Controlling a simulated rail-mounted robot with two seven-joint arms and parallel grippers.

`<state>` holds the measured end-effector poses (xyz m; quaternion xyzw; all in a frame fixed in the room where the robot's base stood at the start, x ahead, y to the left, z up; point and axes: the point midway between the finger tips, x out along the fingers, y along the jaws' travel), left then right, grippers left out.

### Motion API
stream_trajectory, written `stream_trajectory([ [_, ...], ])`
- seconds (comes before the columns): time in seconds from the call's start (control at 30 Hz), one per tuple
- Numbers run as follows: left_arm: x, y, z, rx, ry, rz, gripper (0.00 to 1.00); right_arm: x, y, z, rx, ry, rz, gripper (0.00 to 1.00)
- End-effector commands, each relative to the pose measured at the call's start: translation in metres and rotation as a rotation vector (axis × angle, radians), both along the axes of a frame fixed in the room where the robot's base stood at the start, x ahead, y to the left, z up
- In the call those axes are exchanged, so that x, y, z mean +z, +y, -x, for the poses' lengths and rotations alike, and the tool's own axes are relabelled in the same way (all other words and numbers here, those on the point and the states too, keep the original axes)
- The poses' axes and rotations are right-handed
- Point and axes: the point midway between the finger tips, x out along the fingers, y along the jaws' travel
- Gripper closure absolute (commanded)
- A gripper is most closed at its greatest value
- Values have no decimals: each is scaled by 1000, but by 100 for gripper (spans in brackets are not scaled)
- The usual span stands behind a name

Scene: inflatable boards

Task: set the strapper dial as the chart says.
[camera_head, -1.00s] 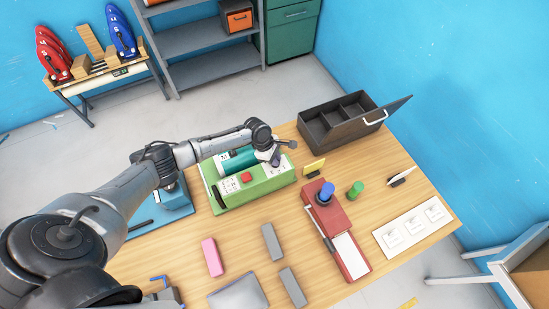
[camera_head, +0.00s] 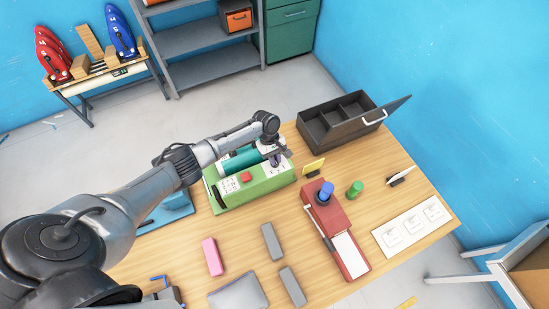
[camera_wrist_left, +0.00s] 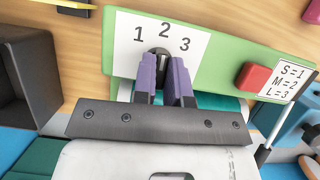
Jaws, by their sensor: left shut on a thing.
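The green strapper (camera_head: 258,187) stands on the wooden table, with a teal roll (camera_head: 240,161) lying behind its front wall. Its black dial (camera_wrist_left: 160,50) sits on a white plate with 1, 2 and 3 (camera_wrist_left: 197,38) around it. The chart (camera_wrist_left: 291,79) beside the red button (camera_wrist_left: 254,77) reads S=1, M=2, L=3. My left gripper (camera_head: 277,158) is at the dial end, its purple fingers (camera_wrist_left: 163,70) shut on the dial from both sides. The fingers cover part of the dial; which number it points to is unclear. My right gripper is not in view.
An open dark case (camera_head: 340,122) stands at the back right. A red device (camera_head: 336,232) with a blue knob, a green peg (camera_head: 355,189) and a white card panel (camera_head: 411,225) are to the right. Pink (camera_head: 212,256) and grey blocks (camera_head: 272,242) lie in front.

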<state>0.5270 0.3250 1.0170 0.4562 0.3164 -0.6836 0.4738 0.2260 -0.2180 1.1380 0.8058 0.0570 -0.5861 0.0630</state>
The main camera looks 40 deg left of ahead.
Motion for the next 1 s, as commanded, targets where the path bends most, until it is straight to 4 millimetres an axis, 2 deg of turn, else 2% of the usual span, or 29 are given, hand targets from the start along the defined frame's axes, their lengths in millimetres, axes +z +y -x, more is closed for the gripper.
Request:
stream_trajectory([
  [0.63, 0, 0, 0, -51, 0, -1, 100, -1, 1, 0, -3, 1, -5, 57],
  [0.67, 0, 0, 0, -51, 0, -1, 86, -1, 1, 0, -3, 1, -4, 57],
  [0.7, 0, 0, 0, -51, 0, -1, 82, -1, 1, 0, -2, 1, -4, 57],
  [0.9, 0, 0, 0, -50, 0, -1, 63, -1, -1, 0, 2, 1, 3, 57],
  [1.0, 0, 0, 0, -50, 0, -1, 62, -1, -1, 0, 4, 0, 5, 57],
])
